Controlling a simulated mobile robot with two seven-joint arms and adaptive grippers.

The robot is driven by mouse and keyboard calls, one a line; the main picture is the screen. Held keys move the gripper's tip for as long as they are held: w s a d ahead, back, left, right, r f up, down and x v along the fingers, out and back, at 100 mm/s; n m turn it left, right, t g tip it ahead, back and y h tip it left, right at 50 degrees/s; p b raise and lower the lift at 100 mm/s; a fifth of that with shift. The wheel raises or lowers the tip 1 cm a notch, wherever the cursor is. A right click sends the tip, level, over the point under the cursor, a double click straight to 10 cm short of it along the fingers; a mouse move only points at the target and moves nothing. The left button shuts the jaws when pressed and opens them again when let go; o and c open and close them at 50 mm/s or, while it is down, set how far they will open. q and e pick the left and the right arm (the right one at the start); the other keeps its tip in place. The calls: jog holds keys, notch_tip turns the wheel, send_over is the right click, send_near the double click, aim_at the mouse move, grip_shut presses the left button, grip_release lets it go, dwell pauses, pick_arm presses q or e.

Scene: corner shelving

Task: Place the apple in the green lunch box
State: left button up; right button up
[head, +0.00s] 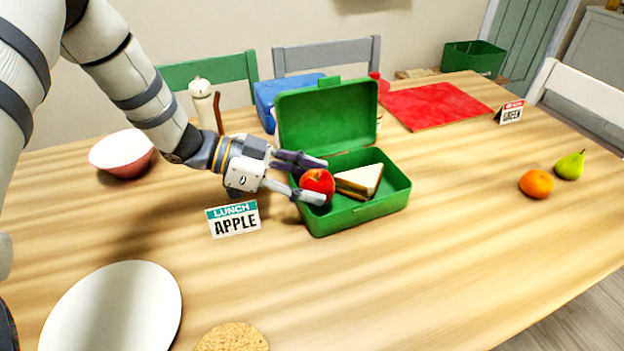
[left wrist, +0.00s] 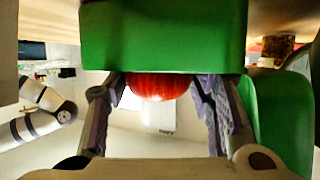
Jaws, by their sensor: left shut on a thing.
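The red apple (head: 317,182) is between the fingers of my left gripper (head: 312,180), at the left side of the open green lunch box (head: 362,212). My left gripper is shut on the apple. In the left wrist view the apple (left wrist: 158,85) shows between the two fingers, partly hidden behind a green wall of the lunch box (left wrist: 165,35). I cannot tell whether the apple touches the box floor. A sandwich (head: 359,181) lies in the box to the right of the apple. The lid stands open at the back. My right gripper is not in view.
A sign reading "LUNCH APPLE" (head: 234,219) stands in front of the box's left side. A white plate (head: 115,310), pink bowl (head: 122,153) and pepper mill (head: 204,105) are to the left. A blue box (head: 283,92) stands behind. An orange (head: 536,184) and pear (head: 570,165) lie right; front-right table is clear.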

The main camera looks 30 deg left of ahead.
pick_arm(q)
jog(key=shift+f, duration=0.4)
jog(key=o, duration=0.9)
jog(key=shift+s+f, duration=0.1)
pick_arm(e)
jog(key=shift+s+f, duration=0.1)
pick_arm(q)
jog(key=shift+r, duration=0.35)
jog(key=v, duration=0.4)
jog(key=p+v, duration=0.1)
jog(key=v, duration=0.7)
jog(key=shift+r, duration=0.3)
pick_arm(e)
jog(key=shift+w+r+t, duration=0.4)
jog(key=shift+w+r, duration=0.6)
